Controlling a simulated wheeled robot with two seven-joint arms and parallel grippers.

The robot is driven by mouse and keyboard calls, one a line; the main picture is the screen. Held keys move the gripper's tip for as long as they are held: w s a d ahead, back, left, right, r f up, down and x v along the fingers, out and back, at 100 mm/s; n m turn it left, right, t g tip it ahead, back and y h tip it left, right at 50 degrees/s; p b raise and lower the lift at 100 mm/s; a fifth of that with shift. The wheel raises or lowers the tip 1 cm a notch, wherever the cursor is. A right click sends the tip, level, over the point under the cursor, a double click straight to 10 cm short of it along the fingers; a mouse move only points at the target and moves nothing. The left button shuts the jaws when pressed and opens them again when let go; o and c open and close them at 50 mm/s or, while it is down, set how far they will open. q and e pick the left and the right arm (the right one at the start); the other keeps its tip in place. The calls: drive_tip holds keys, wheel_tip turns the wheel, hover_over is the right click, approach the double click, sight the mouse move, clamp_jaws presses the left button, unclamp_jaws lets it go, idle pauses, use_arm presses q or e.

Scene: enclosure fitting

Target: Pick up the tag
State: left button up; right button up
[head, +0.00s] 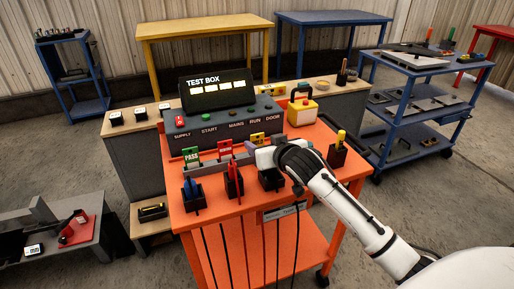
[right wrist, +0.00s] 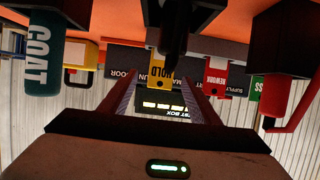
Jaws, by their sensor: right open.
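Three tags stand in a row in front of the test box (head: 215,95): a green PASS tag (head: 192,155), a red REWORK tag (head: 225,148) and a yellow HOLD tag (head: 258,138). In the right wrist view, which is upside down, the HOLD tag (right wrist: 163,68) appears between my open fingers, and the REWORK tag (right wrist: 215,76) lies just outside them to the right. My right gripper (head: 250,148) is open and empty, close to the HOLD tag; I cannot tell whether it touches. It partly hides the tag rack. My left gripper is not in view.
The orange cart (head: 215,213) carries black holders with a blue-handled tool (head: 192,188), a red-handled tool (head: 234,180) and a yellow-handled one (head: 340,138). A yellow-and-white box (head: 302,110) stands behind right. A dark upright item (right wrist: 173,30) is close above the fingers in the wrist view.

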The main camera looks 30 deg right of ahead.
sight(258, 141)
drive_tip(key=x, duration=0.5)
drive_tip(key=shift+a, duration=0.1)
drive_tip(key=shift+s, duration=0.1)
drive_tip(key=shift+c, duration=0.4)
drive_tip(key=c, duration=1)
